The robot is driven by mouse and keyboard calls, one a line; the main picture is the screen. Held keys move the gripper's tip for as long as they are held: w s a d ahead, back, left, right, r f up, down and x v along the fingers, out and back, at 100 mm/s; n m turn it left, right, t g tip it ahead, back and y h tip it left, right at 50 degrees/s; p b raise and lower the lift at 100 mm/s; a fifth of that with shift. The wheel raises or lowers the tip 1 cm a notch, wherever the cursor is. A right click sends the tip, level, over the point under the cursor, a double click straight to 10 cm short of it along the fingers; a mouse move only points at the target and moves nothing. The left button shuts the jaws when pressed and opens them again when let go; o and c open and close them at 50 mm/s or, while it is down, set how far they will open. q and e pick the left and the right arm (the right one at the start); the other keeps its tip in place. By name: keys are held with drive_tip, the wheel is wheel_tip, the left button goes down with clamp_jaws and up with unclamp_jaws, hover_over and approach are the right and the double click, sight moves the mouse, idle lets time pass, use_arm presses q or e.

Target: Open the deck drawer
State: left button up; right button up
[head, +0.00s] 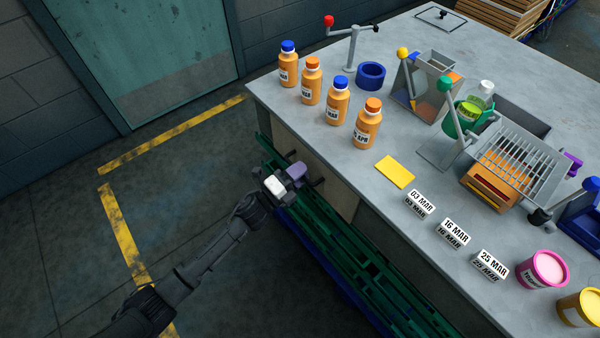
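The deck drawer (343,200) is a beige front panel set under the edge of the grey counter. It looks flush with the counter's front, though my gripper and arm hide part of it. A dark handle (318,183) sticks out from the front, and another small dark handle-like piece shows just left of it. My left gripper (287,178), with a white and a purple part at its end, is right at the front beside the handle. I cannot tell whether it touches the handle or how far its fingers are apart. My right gripper is not in view.
On the grey counter (310,130) are several orange bottles (335,103), date blocks (453,232), a yellow card (395,172) and lever devices. The floor to the left is free.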

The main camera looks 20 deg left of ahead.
use_arm(q)
drive_tip(key=shift+w, duration=0.1)
clamp_jaws()
idle(0.3)
